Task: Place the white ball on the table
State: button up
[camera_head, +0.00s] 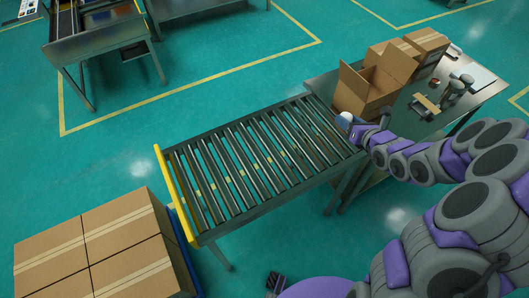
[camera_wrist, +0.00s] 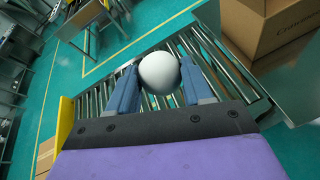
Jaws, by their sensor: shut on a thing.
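The white ball (camera_wrist: 159,73) is held between the two fingers of my gripper (camera_wrist: 160,85) in the wrist view. My gripper is shut on it. In the head view the ball (camera_head: 345,117) shows small and partly hidden by my gripper (camera_head: 354,128), near the right end of the roller conveyor and just in front of the open box. The metal table (camera_head: 468,112) stands at the right, joining the conveyor's right end. I cannot tell the exact height of the ball above the surfaces.
A roller conveyor (camera_head: 262,157) with a yellow end stop runs across the middle. An open cardboard box (camera_head: 368,92) and closed boxes (camera_head: 426,42) stand on the table, with small tools (camera_head: 452,90) at its right. Stacked cartons (camera_head: 98,245) stand at the lower left.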

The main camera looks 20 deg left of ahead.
jog(key=s+a+f+n+g+y, duration=0.1)
jog(key=s+a+f, duration=0.2)
jog(key=f, duration=0.4)
jog(key=s+a+f+n+g+y, duration=0.1)
jog(key=s+a+f+n+g, duration=0.1)
jog(key=s+a+f, duration=0.2)
jog(key=s+a+f+n+g+y, duration=0.1)
jog(key=s+a+f, duration=0.2)
jog(key=f, duration=0.7)
jog(key=shift+s+a+f+n, duration=0.1)
jog(key=shift+s+a+n, duration=0.1)
jog(key=shift+s, duration=0.45)
jog(key=shift+s+a+n, duration=0.2)
jog(key=shift+s, duration=0.4)
jog(key=b+x, duration=0.1)
jog(key=x, duration=0.4)
jog(key=r+b+x, duration=0.1)
jog(key=x, duration=0.5)
jog(key=w+b+x, duration=0.1)
jog(key=x, duration=0.4)
jog(key=shift+w+a+r+b, duration=0.1)
jog(key=shift+a+r+b, duration=0.1)
jog(key=shift+a+b, duration=0.2)
jog(key=shift+a+f, duration=0.15)
jog(key=shift+f, duration=0.15)
jog(key=shift+r, duration=0.1)
